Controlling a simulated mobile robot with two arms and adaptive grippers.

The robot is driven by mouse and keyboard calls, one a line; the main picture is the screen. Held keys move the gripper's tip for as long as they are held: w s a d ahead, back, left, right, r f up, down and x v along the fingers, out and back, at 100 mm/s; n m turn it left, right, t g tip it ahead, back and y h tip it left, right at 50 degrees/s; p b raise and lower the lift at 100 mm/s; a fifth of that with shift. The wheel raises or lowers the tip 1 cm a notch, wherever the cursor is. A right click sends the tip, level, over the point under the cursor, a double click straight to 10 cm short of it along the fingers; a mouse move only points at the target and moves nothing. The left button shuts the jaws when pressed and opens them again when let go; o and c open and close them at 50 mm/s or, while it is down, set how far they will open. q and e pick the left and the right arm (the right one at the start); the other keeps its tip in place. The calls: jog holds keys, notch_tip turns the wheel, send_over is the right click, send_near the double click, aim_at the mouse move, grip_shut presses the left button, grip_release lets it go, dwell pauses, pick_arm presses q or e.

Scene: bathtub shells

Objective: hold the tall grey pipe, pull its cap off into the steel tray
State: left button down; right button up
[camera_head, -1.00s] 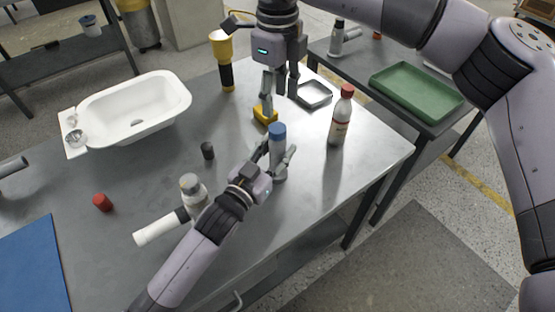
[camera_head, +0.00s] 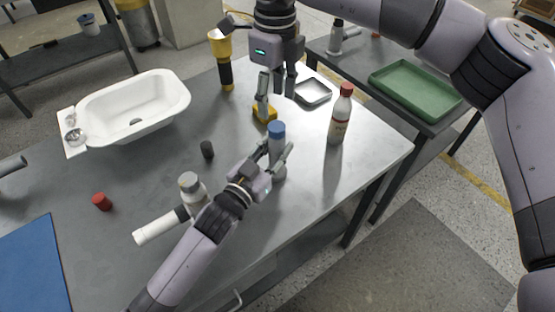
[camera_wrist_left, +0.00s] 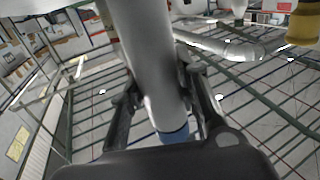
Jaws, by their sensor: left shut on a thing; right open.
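The tall grey pipe (camera_head: 278,142) stands upright near the middle of the table with a blue cap (camera_head: 277,128) on its top. My left gripper (camera_head: 275,158) is shut on the pipe below the cap, with a finger on each side. In the left wrist view the grey pipe (camera_wrist_left: 150,60) runs between the fingers, and its blue cap (camera_wrist_left: 174,136) shows low in the picture. My right gripper (camera_head: 276,97) is open and empty, pointing down behind the pipe, above and apart from the cap. The small steel tray (camera_head: 326,102) lies behind and to the right.
A red-capped bottle (camera_head: 340,118) stands right of the pipe. A yellow object (camera_head: 265,112) sits behind the pipe, close to my right gripper. The front right table area is clear.

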jog(key=s+a+f+n+g+y, duration=0.1)
jog(key=s+a+f+n+y, duration=0.3)
jog(key=a, duration=0.4)
jog(key=s+a+f+n+g+y, duration=0.2)
jog(key=s+a+f+n+y, duration=0.1)
jog(key=s+a, duration=0.4)
jog(key=s+a+r+n+t+y, duration=0.2)
jog(key=s+a+r+y, duration=0.5)
jog(key=a+r+y, duration=0.45)
jog(key=w+d+r+m+t+h, duration=0.1)
jog(key=w+d+m+t+h, duration=0.15)
jog(key=d+m+t, duration=0.55)
jog(key=w+d+m+t+h, duration=0.1)
jog(key=w+d+m+t, duration=0.4)
jog(key=t, duration=0.6)
jog(key=m+g+h, duration=0.2)
jog(key=m+h, duration=0.6)
jog(key=h, duration=0.6)
send_near(277, 134)
jog(key=shift+h, duration=0.3)
jog(key=w, duration=0.4)
jog(key=w+f, duration=0.1)
jog(key=w, duration=0.3)
jog(key=w+f, duration=0.1)
jog(key=w, duration=0.3)
jog(key=shift+a, duration=0.4)
